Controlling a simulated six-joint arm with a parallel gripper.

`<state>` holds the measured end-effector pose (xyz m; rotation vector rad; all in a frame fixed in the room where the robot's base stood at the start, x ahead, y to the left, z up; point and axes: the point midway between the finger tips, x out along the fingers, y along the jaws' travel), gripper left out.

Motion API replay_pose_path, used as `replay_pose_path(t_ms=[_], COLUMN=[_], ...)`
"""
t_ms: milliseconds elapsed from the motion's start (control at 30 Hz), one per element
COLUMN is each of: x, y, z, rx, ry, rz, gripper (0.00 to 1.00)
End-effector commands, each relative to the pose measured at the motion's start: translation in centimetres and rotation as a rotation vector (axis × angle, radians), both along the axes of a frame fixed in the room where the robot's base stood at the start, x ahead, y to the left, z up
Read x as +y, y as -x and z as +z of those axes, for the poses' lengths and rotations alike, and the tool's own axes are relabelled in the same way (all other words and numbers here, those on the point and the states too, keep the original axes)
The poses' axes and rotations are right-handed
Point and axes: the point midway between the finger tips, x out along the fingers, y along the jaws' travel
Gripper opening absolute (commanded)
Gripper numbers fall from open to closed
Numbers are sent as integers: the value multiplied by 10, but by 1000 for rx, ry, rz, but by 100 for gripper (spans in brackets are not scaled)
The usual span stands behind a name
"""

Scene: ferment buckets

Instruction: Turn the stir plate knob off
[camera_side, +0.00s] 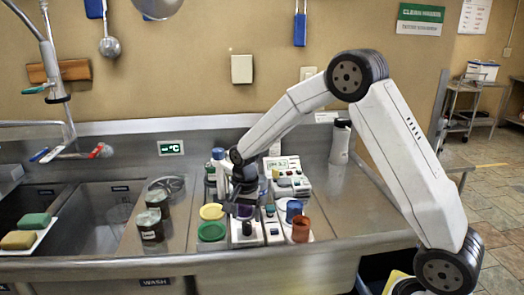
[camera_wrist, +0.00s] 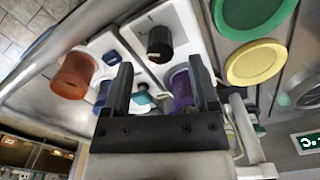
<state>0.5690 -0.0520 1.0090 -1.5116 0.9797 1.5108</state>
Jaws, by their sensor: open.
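The stir plate (camera_side: 246,240) is a white box on the steel counter in the side view. Its black knob (camera_wrist: 159,43) shows in the wrist view on the white face, with a small red mark; its setting is too small to read. A purple vessel (camera_wrist: 182,90) stands on the plate, partly hidden by a finger. My gripper (camera_wrist: 162,72) is open and empty. Its fingers point towards the knob, which appears beyond and between the tips, with no contact visible. In the side view my gripper (camera_side: 243,200) is above the plate and partly hides the vessel.
A white device with teal buttons (camera_side: 272,226) stands right of the plate. Blue (camera_side: 294,208) and orange (camera_side: 301,231) cups are farther right. Yellow (camera_side: 211,211) and green (camera_side: 212,231) lids lie left. A meter (camera_side: 288,180) and bottles stand behind. Dark jars (camera_side: 150,227) stand by the sink.

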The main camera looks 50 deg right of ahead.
Motion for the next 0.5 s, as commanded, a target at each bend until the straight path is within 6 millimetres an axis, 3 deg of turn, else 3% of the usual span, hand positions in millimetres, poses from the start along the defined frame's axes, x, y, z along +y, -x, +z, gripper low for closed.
replay_pose_path(t_ms=[200,500], x=[0,0], y=[1,0], z=[-27,-42], rx=[3,-1], ry=[0,1], rz=[0,0], gripper=[76,76])
